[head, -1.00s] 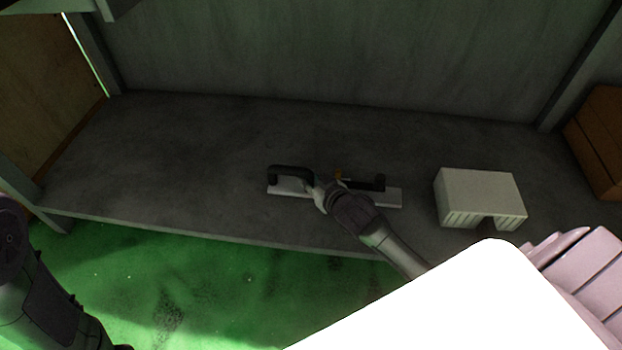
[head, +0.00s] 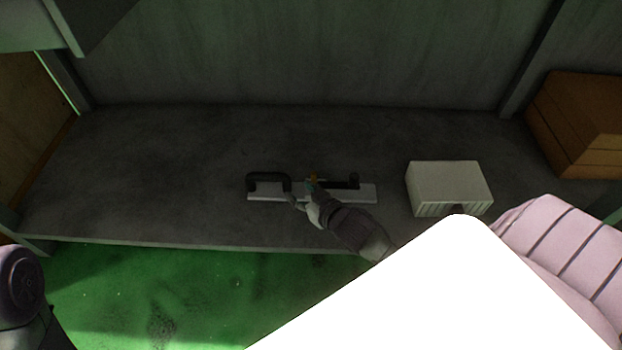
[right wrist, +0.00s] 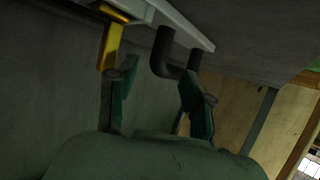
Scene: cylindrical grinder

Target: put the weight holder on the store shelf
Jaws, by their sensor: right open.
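The likely weight holder is a pale flat bar (head: 362,192) with a black handle at its left, a black knob at its right and a yellow part near its middle. It lies on the grey shelf (head: 160,165). My right gripper (head: 308,194) is at the bar's near side, between handle and yellow part. In the right wrist view, its two fingers (right wrist: 155,80) are apart, below the pale bar (right wrist: 182,18). The yellow part (right wrist: 112,45) is by the left finger and the black handle (right wrist: 164,52) by the right. My left gripper is out of view.
A white box (head: 448,183) stands on the shelf right of the bar. A brown wooden box (head: 578,120) is at the far right. The shelf's left part is clear. A bright white shape (head: 420,290) and a pink ribbed one (head: 560,245) block the lower right.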

